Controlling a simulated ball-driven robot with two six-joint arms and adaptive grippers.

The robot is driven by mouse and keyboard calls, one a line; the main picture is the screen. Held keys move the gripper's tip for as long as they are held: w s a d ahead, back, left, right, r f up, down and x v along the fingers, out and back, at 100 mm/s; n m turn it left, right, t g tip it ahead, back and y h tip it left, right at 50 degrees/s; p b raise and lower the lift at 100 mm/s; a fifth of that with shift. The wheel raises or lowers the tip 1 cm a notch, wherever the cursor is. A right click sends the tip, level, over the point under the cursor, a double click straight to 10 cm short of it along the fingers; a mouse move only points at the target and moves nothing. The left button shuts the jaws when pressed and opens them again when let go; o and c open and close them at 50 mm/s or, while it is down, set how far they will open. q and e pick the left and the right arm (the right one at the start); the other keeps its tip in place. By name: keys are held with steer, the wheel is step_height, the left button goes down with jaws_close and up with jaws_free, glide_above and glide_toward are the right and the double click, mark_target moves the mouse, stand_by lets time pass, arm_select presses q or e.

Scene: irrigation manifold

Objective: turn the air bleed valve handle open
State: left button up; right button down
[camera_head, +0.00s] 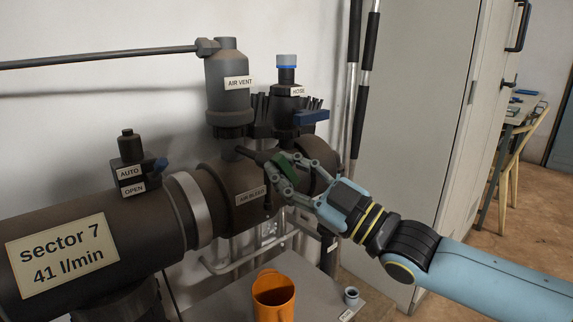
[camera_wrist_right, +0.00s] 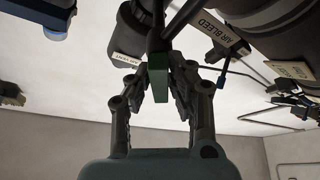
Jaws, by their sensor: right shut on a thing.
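The air bleed valve handle (camera_head: 284,166) is green and sits on the dark pipe, above the AIR BLEED label (camera_head: 251,196). My right gripper (camera_head: 287,178) reaches in from the right and is shut on the green handle. In the right wrist view the handle (camera_wrist_right: 158,80) stands between the two fingers of the right gripper (camera_wrist_right: 158,88), with a dark stem beyond it. The fingers hide part of the handle in the head view. My left gripper is not in view.
The AIR VENT body (camera_head: 227,95) and the HOSE valve with a blue lever (camera_head: 311,117) rise behind the handle. An orange mug (camera_head: 273,296) and a small grey fitting (camera_head: 351,296) stand on the surface below. A tall cabinet (camera_head: 425,120) stands behind my right arm.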

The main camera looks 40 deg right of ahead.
steer(key=m+t+h+p, duration=0.1)
steer(key=m+h+p, duration=0.1)
steer(key=m, duration=0.4)
steer(key=shift+h, duration=0.6)
steer(key=shift+m+t+h+p, duration=0.3)
steer(key=shift+m+h+p, duration=0.4)
steer(key=shift+m, duration=1.1)
steer(key=shift+f+m+h, duration=0.1)
steer(key=shift+m+h, duration=0.2)
steer(key=c, duration=1.3)
jaws_free()
steer(key=v, duration=1.2)
